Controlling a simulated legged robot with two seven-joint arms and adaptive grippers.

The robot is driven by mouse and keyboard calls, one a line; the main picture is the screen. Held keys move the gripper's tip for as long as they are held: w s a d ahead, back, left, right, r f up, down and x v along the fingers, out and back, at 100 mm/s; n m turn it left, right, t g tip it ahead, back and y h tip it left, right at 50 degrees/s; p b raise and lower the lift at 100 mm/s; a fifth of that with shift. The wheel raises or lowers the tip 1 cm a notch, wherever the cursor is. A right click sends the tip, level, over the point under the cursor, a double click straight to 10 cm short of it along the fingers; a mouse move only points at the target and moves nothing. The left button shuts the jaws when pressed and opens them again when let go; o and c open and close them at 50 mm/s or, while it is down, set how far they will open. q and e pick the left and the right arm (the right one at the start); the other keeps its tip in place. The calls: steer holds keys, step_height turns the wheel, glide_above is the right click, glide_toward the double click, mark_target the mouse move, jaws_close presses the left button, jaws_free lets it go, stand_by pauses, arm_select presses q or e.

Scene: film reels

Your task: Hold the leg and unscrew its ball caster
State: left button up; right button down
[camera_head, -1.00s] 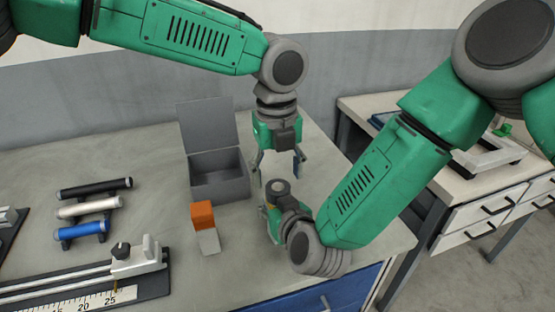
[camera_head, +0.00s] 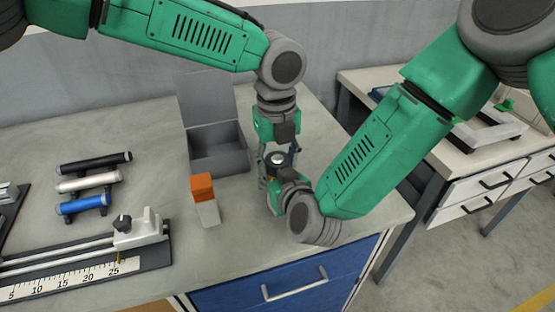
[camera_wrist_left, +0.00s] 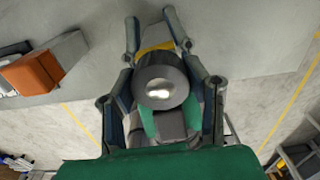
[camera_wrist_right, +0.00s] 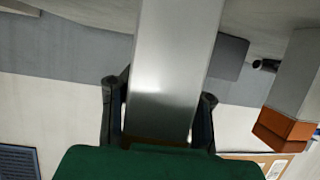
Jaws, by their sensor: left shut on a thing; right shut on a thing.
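The metal leg stands upright near the table's right end, mostly hidden by my grippers in the head view. Its grey square shaft (camera_wrist_right: 168,65) fills the middle of the right wrist view. My right gripper (camera_wrist_right: 160,115) is shut on the shaft, one finger on each side. The ball caster (camera_head: 277,158) is at the leg's top; in the left wrist view its dark round cup holds a shiny ball (camera_wrist_left: 159,91). My left gripper (camera_head: 279,156) points down from above, its fingers on both sides of the caster, shut on it. A yellow band (camera_wrist_left: 156,47) shows beyond the cup.
An open grey box (camera_head: 217,150) stands behind left of the grippers. An orange-topped block (camera_head: 203,190) stands in front of it. Blue, white and black handles (camera_head: 88,184) and a ruler fixture (camera_head: 100,260) lie further left. The table between is clear.

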arm_select(q)
steer(key=n, duration=0.6)
steer(key=shift+d, duration=0.1)
arm_select(e)
steer(key=shift+a, duration=0.1)
arm_select(q)
steer(key=o, duration=1.3)
steer(key=shift+r, duration=0.1)
